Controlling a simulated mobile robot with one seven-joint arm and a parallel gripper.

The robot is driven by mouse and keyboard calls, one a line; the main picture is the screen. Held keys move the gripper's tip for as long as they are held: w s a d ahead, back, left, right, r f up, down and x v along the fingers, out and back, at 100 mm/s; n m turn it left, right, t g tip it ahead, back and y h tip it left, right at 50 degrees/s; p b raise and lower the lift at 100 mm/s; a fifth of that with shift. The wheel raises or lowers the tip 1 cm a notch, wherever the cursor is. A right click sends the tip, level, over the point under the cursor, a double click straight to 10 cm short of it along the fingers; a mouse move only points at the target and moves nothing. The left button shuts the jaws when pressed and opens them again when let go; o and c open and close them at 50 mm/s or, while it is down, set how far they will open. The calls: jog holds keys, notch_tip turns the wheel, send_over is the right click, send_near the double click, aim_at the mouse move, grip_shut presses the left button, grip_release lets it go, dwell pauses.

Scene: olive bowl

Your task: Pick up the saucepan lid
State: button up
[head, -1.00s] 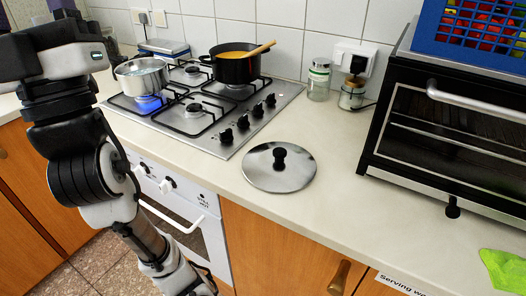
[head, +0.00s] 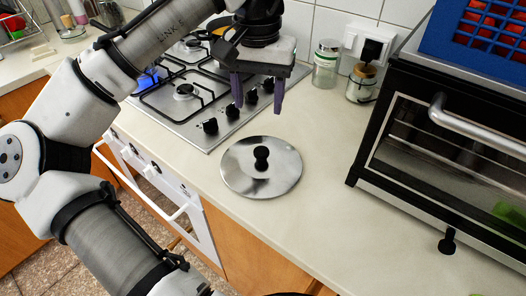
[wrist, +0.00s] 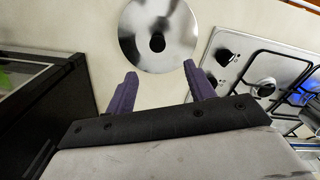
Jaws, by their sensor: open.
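The saucepan lid (head: 283,178) is a round, shiny metal disc with a black knob (head: 262,157) at its centre. It lies flat on the counter in front of the hob. In the wrist view the lid (wrist: 178,38) is at the top, beyond my fingertips, cut by the frame's upper edge. My gripper (head: 257,106) points down above the counter, behind and above the lid, with its purple fingers apart and nothing between them. The gripper also shows in the wrist view (wrist: 160,70). It does not touch the lid.
The gas hob (head: 174,121) with its knobs and a lit blue flame is left of the lid. A black toaster oven (head: 440,170) stands at the right. Two glass jars (head: 326,66) stand at the back by the socket. The counter between lid and oven is clear.

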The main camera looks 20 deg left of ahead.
send_over(261, 151)
jog(key=f, duration=0.8)
jog(key=shift+a, duration=0.2)
jog(key=shift+d+f+p, duration=0.2)
jog(key=shift+f+p, duration=0.15)
jog(key=shift+f, duration=2.25)
jog(key=c, duration=1.1)
